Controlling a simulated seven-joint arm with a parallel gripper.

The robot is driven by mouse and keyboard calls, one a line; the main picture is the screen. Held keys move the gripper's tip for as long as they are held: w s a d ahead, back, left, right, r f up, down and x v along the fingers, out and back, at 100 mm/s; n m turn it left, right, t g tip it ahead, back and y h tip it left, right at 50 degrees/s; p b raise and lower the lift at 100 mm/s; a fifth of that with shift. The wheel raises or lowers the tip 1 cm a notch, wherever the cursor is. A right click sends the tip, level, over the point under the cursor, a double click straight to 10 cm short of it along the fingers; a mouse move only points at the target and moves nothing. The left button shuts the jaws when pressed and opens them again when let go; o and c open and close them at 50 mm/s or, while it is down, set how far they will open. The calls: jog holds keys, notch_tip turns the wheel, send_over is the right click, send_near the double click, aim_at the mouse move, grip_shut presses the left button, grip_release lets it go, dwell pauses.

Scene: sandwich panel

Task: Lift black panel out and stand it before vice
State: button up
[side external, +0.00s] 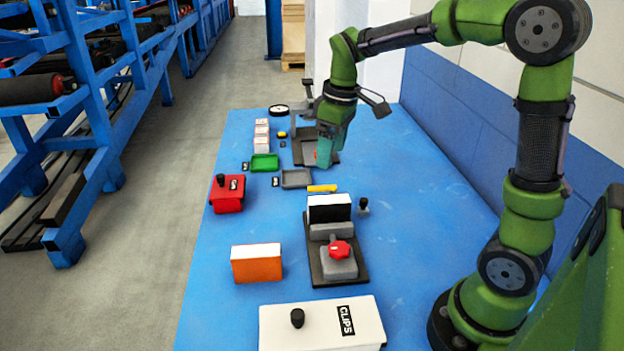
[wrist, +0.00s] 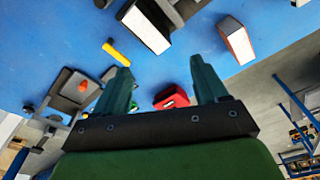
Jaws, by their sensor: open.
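The black panel (side external: 329,214), with a white top, stands upright in the grey vice (side external: 338,264) with a red knob. The orange panel (side external: 257,267), also white-topped, stands free on the table left of the vice, and shows in the wrist view (wrist: 235,42). My gripper (side external: 325,158) is raised behind the black panel, well apart from it. In the wrist view my gripper (wrist: 162,78) has its fingers spread with nothing held between them.
A red box (side external: 228,195) with a black knob stands at left. A white CLIPS box (side external: 322,324) is at the front. A yellow bar (side external: 322,188) lies behind the black panel. Behind are a green tray (side external: 264,163) and a grey tray (side external: 297,179). Table front-left is clear.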

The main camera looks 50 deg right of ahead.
jog(key=w+d+r+n+g, duration=0.1)
jog(key=w+d+n, duration=0.2)
jog(key=n, duration=0.3)
send_near(329, 199)
jog(key=f, duration=0.3)
jog(key=w+f, duration=0.1)
jog(key=f, duration=0.1)
jog(key=shift+f, duration=0.1)
jog(key=shift+s+a+f, duration=0.1)
jog(key=shift+s+f, duration=0.1)
jog(key=shift+f, duration=1.1)
jog(key=shift+s+a+f, duration=0.1)
jog(key=shift+s+f, duration=0.1)
jog(key=shift+f, duration=1.15)
jog(key=shift+c, duration=0.4)
jog(key=c, duration=1)
